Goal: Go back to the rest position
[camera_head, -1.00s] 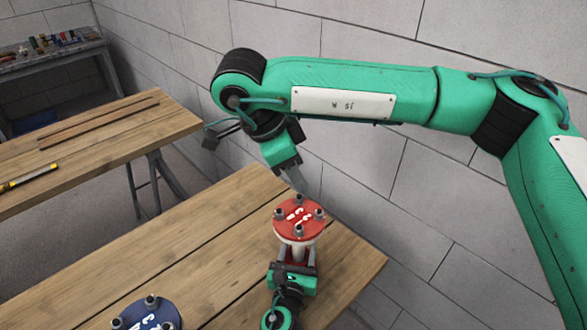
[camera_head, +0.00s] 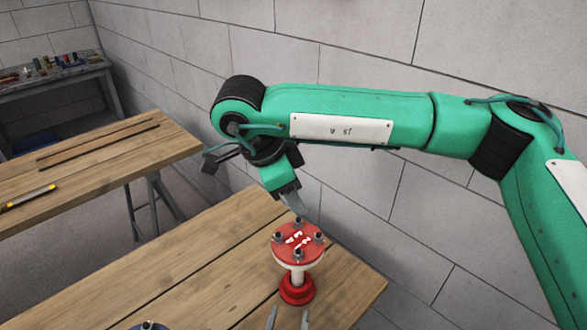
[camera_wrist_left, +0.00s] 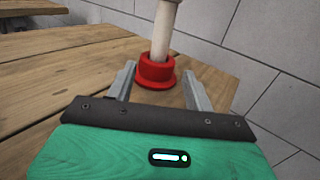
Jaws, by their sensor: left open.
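A red flanged piece (camera_head: 298,242) with several bolts on its top stands upright on the near wooden table. It has a white stem and a red base (camera_head: 297,291). My left gripper (camera_head: 288,318) is open and empty at the bottom edge of the head view, apart from the piece on its near side. In the left wrist view, its spread fingers (camera_wrist_left: 159,75) point toward the red base (camera_wrist_left: 156,72). My right gripper (camera_head: 293,203) hangs just above and behind the red top. Its fingers overlap in the picture, so its opening is unclear.
A blue bolted piece (camera_head: 148,326) barely shows at the bottom edge. The near table (camera_head: 215,265) is otherwise mostly bare. Another wooden table (camera_head: 95,165) stands left, with a tool bench (camera_head: 60,80) behind. A grey block wall (camera_head: 345,35) runs close behind my right arm.

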